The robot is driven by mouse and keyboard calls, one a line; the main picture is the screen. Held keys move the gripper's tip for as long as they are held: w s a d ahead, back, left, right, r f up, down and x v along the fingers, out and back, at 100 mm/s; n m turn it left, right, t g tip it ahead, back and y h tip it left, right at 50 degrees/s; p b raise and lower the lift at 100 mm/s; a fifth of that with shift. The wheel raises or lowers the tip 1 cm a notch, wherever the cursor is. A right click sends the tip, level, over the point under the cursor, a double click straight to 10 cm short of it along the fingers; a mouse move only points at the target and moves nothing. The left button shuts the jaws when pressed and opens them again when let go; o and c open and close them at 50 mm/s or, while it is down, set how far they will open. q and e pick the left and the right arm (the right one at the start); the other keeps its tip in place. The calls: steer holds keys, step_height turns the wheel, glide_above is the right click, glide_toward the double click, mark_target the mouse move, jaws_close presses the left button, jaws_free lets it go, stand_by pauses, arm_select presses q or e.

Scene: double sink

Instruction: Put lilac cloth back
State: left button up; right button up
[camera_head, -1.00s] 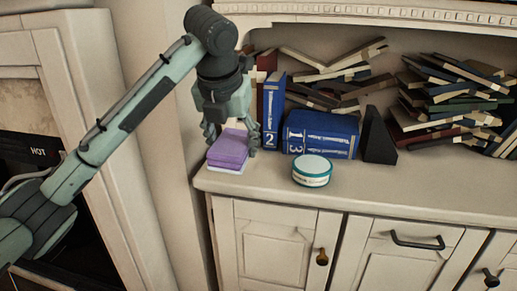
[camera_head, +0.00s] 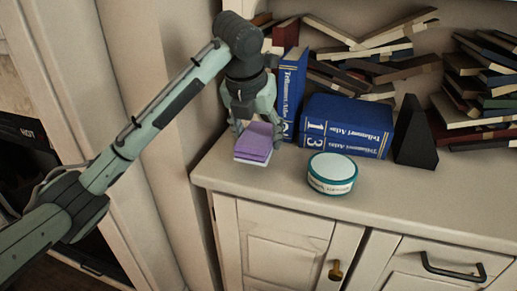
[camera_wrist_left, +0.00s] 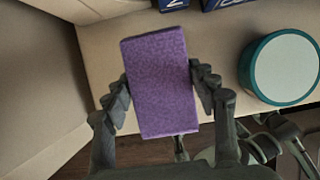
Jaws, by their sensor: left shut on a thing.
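The lilac cloth (camera_head: 257,137) is a folded purple block with a pale layer below, at the left end of the cabinet top. My left gripper (camera_head: 255,124) comes down on it from above and behind and is shut on it. In the left wrist view the lilac cloth (camera_wrist_left: 160,82) lies between the two fingers of the left gripper (camera_wrist_left: 162,88), one along each long side. I cannot tell for sure whether its underside touches the cabinet top (camera_head: 228,172).
A round teal-and-white tin (camera_head: 332,172) stands right of the cloth. Blue volumes (camera_head: 345,125) and an upright blue book (camera_head: 290,85) stand behind, with a black bookend (camera_head: 413,135) beside them. The wall closes off the left; the front strip of the top is bare.

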arm_select(q)
step_height(320, 180, down, 3)
steer(key=shift+f, duration=0.2)
steer(key=shift+f, duration=0.1)
steer(key=o, duration=0.8)
steer(key=shift+o, duration=1.4)
